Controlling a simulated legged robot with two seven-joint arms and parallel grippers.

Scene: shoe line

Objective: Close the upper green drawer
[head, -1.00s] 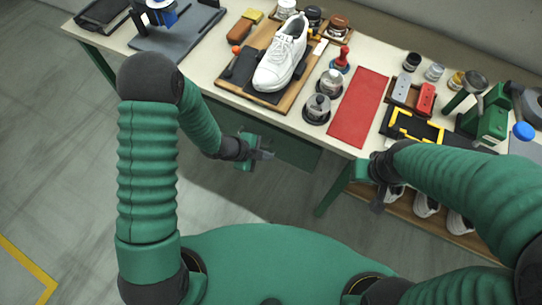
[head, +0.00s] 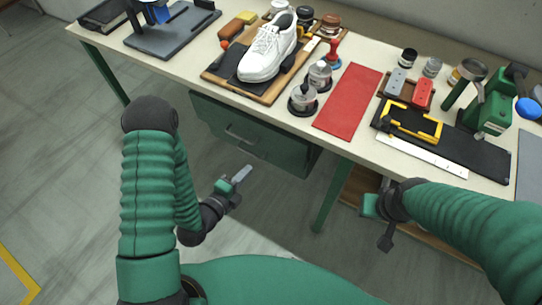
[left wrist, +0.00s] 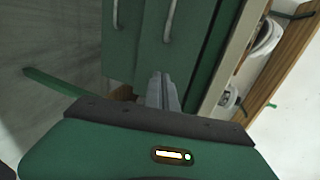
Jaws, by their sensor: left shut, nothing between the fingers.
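The green drawer front (head: 270,146) with its metal handle (head: 240,136) shows under the table edge in the head view. I cannot tell from these frames how far it stands out. In the left wrist view two green fronts lie side by side, one with a handle (left wrist: 170,20) and one with a handle (left wrist: 115,14). My left gripper (head: 242,174) is shut and empty, in front of and below the drawer, apart from it in the head view. Its fingers (left wrist: 163,90) point toward the fronts in the wrist view. My right gripper (head: 386,238) hangs low by the table's right part; its fingers are unclear.
The table (head: 300,122) carries a white shoe (head: 268,50) on a board, jars, a red mat (head: 348,102) and tools. A green table leg (head: 330,195) stands right of the drawer. The floor at left is clear.

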